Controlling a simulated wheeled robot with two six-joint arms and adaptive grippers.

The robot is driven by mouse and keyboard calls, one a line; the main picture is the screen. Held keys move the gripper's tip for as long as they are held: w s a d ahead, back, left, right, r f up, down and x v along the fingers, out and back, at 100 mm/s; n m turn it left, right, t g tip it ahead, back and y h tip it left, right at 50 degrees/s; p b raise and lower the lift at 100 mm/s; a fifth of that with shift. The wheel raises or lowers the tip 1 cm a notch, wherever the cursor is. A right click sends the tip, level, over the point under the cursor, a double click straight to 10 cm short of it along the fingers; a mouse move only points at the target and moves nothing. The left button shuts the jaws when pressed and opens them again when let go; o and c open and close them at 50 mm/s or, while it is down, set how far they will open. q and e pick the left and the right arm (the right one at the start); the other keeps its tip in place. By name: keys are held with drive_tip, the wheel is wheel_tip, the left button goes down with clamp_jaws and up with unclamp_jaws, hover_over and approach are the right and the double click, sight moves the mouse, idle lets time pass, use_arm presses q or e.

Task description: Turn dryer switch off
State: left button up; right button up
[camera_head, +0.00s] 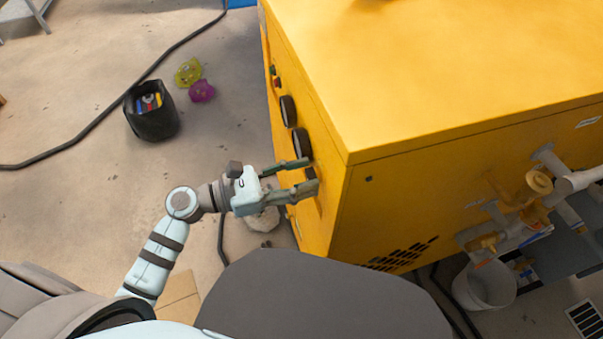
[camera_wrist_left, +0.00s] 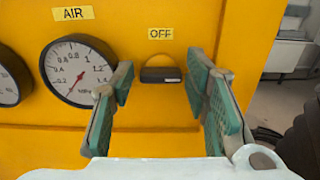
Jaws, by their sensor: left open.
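The dryer is a large yellow cabinet (camera_head: 420,70) on the right in the head view. Its switch (camera_wrist_left: 161,75) is a black knob under an "OFF" label (camera_wrist_left: 161,33) in the left wrist view. The knob's bar looks horizontal. My left gripper (camera_head: 312,174) is open at the cabinet's panel. In the left wrist view its fingers (camera_wrist_left: 162,80) stand on either side of the switch, with gaps between them and the knob. In the head view the fingers hide most of the switch. My right gripper is not in view.
An "AIR" gauge (camera_wrist_left: 78,72) sits left of the switch. Pipes with brass valves (camera_head: 535,190) stick out from the cabinet's right side. A black bucket (camera_head: 152,118) stands on the floor at left, near a black hose (camera_head: 100,117). The floor left of the cabinet is mostly clear.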

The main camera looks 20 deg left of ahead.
use_arm(q)
drive_tip(key=shift+c, duration=0.3)
drive_tip(key=c, duration=0.6)
drive_tip(key=shift+d, duration=0.15)
drive_tip(key=shift+c, duration=1.2)
